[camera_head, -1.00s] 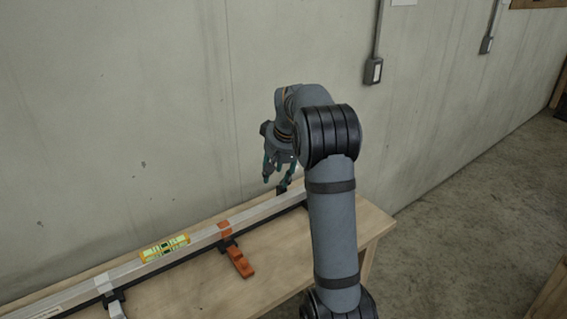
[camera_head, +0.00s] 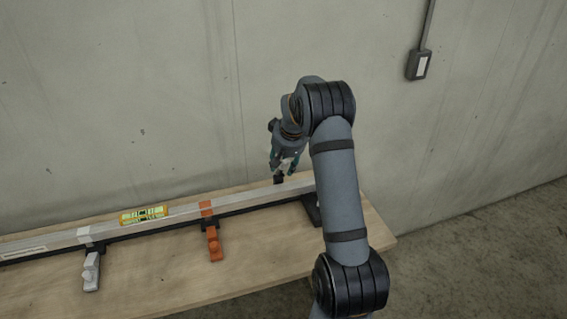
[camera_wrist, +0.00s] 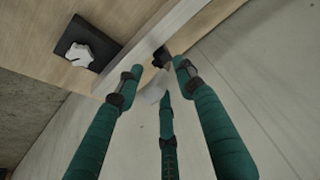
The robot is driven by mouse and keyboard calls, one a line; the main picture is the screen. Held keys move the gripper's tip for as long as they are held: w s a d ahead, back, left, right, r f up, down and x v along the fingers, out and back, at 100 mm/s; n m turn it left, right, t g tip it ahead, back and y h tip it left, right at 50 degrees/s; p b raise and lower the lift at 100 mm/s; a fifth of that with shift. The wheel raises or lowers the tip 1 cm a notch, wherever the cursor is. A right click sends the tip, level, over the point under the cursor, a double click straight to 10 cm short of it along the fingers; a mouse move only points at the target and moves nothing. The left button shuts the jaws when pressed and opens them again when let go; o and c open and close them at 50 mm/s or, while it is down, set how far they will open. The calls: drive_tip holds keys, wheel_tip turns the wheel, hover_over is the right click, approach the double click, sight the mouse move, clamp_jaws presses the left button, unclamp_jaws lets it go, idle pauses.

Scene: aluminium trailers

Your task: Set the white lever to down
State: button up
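A white lever (camera_head: 91,268) is on the near side of the long aluminium bar (camera_head: 255,195), at the left of the head view. It lies out over the table toward the front. My gripper (camera_head: 283,168) is over the bar's right part, far to the right of this lever. My arm hides the bar's right end in the head view.
An orange lever (camera_head: 213,243) is on the bar between the white lever and my gripper. A yellow-green spirit level (camera_head: 144,215) lies along the bar. The concrete wall (camera_head: 150,90) is close behind the wooden table (camera_head: 165,270). A grey switch box (camera_head: 419,65) is on the wall.

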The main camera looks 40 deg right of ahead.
drive_tip(key=shift+s+d, duration=0.1)
drive_tip(key=shift+d, duration=0.05)
drive_tip(key=shift+c, duration=1.3)
drive_tip(key=c, duration=0.6)
clamp_jaws()
drive_tip(key=o, duration=0.9)
unclamp_jaws()
drive_tip(key=shift+c, duration=0.2)
